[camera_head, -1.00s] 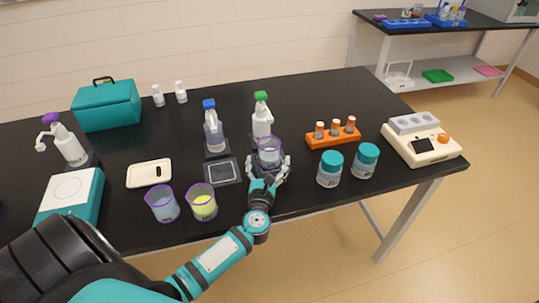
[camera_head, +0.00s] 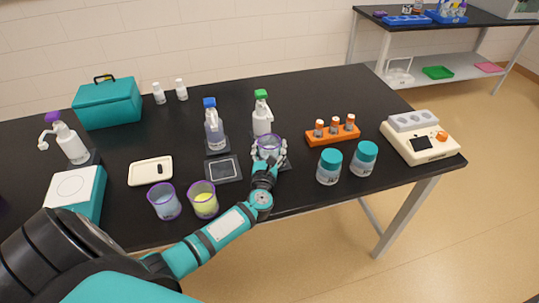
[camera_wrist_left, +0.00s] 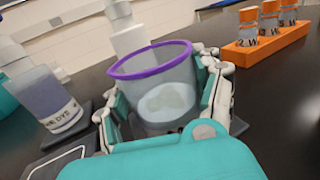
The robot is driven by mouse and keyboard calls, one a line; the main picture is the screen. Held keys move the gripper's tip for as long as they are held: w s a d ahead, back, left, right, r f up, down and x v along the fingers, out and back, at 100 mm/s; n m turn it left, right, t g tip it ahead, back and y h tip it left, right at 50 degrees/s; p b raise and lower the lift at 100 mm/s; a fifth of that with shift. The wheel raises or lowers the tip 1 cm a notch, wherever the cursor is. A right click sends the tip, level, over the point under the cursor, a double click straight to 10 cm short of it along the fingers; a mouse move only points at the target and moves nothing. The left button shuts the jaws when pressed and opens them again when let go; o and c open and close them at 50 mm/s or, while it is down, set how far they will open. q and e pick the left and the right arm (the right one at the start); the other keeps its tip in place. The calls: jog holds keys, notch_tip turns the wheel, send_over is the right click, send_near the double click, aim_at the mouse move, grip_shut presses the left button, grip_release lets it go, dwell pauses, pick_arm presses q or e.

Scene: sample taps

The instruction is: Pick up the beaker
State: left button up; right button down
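A clear beaker with a purple rim (camera_head: 270,147) stands upright near the bench's front edge, in front of the green-capped bottle. It fills the middle of the left wrist view (camera_wrist_left: 160,92), with pale contents low inside. My left gripper (camera_head: 269,157) reaches it from the front, its fingers open on both sides of the beaker. In the left wrist view the pads lie close to its walls; contact is unclear. Two similar purple-rimmed beakers, one with blue liquid (camera_head: 164,203) and one with yellow (camera_head: 203,200), stand to the left. My right gripper is out of view.
A blue-capped bottle (camera_head: 213,128) and a green-capped bottle (camera_head: 262,118) stand behind. A dark square pad (camera_head: 223,169) lies left of the gripper. An orange rack (camera_head: 333,136) and two teal-lidded jars (camera_head: 329,168) are to the right. The bench's back middle is clear.

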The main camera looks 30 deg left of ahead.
pick_arm(q)
jog(key=c, duration=0.8)
jog(key=shift+o, duration=0.2)
jog(key=shift+r, duration=0.1)
